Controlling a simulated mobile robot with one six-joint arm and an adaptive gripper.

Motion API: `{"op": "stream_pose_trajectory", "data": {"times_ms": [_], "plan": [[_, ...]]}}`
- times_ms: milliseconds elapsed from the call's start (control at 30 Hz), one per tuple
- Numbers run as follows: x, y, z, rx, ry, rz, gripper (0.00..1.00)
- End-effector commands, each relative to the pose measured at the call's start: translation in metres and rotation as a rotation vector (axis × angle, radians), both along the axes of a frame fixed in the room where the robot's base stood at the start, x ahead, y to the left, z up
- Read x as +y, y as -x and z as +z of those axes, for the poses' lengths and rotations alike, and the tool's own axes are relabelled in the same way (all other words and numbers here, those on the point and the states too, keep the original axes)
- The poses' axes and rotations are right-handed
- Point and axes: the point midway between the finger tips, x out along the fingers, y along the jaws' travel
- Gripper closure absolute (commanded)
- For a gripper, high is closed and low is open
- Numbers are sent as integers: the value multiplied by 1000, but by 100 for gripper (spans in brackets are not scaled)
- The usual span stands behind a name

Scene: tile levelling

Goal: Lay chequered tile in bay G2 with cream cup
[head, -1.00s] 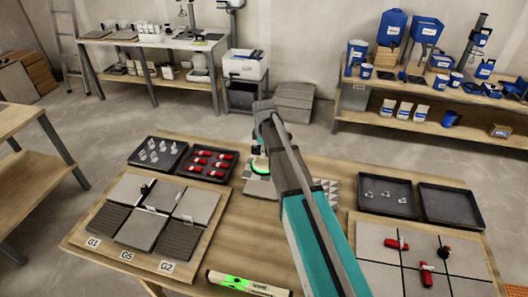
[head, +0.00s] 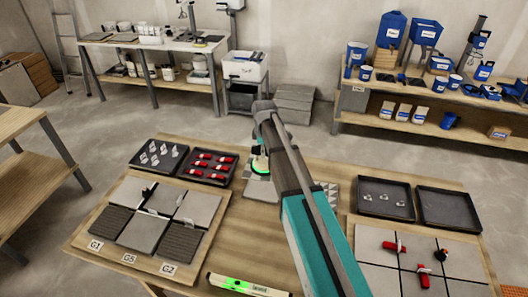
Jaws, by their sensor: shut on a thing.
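The chequered tile, grey and white with triangles, shows beside my arm (head: 331,188) and is partly hidden by it. Bay G2 (head: 178,242) is at the front right of the left board, with a dark ribbed surface and no tile on it. My gripper (head: 260,166) is over the middle of the table, left of the patterned tile and away from the bay. My arm hides most of it. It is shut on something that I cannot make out. A green ring shows there. I cannot pick out the cream cup.
The left board has ribbed bay G1 (head: 107,220) and a plain tile in G5 (head: 142,231). A tray of clips (head: 158,168), a tray of red wedges (head: 207,181) and a level (head: 245,285) lie near. Red pieces sit on the right tiled board (head: 375,275).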

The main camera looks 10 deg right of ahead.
Motion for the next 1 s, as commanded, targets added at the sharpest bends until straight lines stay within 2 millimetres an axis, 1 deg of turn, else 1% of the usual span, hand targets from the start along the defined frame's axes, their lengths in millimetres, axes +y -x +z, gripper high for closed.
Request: {"op": "stream_pose_trajectory", "data": {"times_ms": [467,1000], "plan": [[3,2,1,0,0,0,100],[36,26,1,0,0,0,100]]}}
